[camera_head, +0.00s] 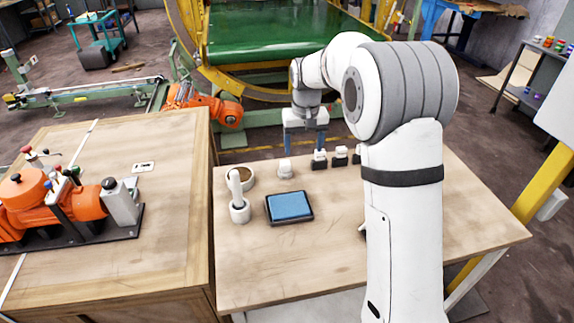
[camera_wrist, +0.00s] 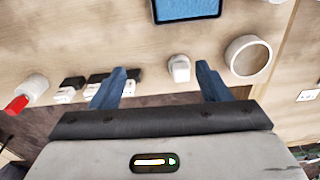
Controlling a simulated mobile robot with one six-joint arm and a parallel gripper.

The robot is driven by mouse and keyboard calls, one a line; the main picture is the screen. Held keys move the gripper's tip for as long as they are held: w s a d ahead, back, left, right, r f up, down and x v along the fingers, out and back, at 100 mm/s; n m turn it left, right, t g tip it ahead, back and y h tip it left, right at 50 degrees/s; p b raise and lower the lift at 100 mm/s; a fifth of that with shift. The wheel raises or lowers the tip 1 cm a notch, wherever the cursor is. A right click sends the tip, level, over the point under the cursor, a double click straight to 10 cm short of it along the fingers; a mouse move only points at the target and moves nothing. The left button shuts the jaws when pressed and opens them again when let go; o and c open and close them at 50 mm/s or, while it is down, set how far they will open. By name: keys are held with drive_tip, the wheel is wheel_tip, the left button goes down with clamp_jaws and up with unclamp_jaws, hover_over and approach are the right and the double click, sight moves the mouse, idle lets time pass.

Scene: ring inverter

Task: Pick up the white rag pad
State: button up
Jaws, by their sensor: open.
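A small white pad-like piece (camera_head: 285,168) stands on the wooden table near its far edge. In the wrist view this white piece (camera_wrist: 179,68) lies between the fingertips, closer to the right finger and apart from both. Several black-and-white blocks (camera_head: 320,160) stand to its right; in the wrist view these blocks (camera_wrist: 72,88) are left of and partly behind the left finger. I cannot tell for sure which piece is the rag pad. My gripper (camera_head: 305,147) is open and empty above the far edge, its blue fingers pointing down; it also shows in the wrist view (camera_wrist: 161,76).
A blue pad in a dark tray (camera_head: 290,207) lies mid-table. A tape-like ring (camera_head: 244,178) and a white upright holder (camera_head: 240,210) stand left of it. An orange tool assembly (camera_head: 70,205) sits on the left bench. The table's front is clear.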

hover_over(285, 163)
drive_tip(key=shift+g, duration=0.3)
drive_tip(key=f, duration=0.5)
drive_tip(key=d+f, duration=0.1)
drive_tip(key=f, duration=0.2)
drive_tip(key=shift+s, duration=0.4)
drive_tip(key=f, duration=0.5)
drive_tip(key=w+f, duration=0.1)
drive_tip(key=f, duration=0.1)
drive_tip(key=shift+a+f, duration=0.35)
drive_tip(key=shift+a, duration=0.05)
drive_tip(key=shift+c, duration=0.3)
